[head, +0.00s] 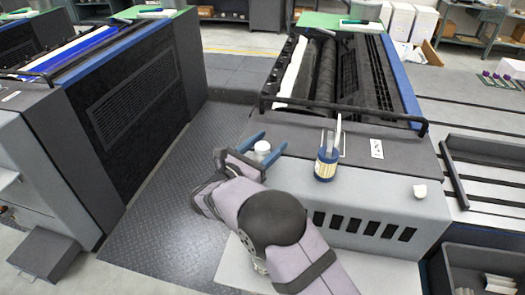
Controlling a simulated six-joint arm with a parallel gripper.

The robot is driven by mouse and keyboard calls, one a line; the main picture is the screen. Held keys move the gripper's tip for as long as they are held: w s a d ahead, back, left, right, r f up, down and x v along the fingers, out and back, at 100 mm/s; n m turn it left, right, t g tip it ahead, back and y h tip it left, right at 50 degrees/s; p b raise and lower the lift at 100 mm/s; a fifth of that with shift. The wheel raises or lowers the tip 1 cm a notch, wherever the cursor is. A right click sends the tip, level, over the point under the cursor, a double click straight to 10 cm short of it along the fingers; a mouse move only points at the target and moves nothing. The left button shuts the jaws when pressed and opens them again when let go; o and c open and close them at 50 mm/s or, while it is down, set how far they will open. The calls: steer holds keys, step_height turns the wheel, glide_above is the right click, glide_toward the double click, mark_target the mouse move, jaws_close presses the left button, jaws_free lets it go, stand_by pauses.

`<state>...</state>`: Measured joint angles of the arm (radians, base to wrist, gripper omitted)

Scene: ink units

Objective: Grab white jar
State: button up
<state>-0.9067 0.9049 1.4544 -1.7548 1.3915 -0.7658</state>
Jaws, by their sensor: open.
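The white jar (262,147) stands on the grey top of the machine, near its left edge. It is small, with a rounded white top. My gripper (263,141) is open, with one blue finger on each side of the jar in the picture. I cannot tell whether either finger touches it. Part of the jar's lower body is hidden by the gripper.
Black rollers (325,70) behind a dark bar are at the back.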

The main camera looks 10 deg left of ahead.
steer(key=shift+w+d, duration=0.25)
steer(key=shift+w, duration=0.3)
steer(key=shift+c, duration=0.5)
steer(key=c, duration=1.1)
steer(key=shift+r, duration=0.1)
step_height(320, 180, up, 10)
steer(key=shift+f+b, duration=0.1)
steer(key=shift+b, duration=1.1)
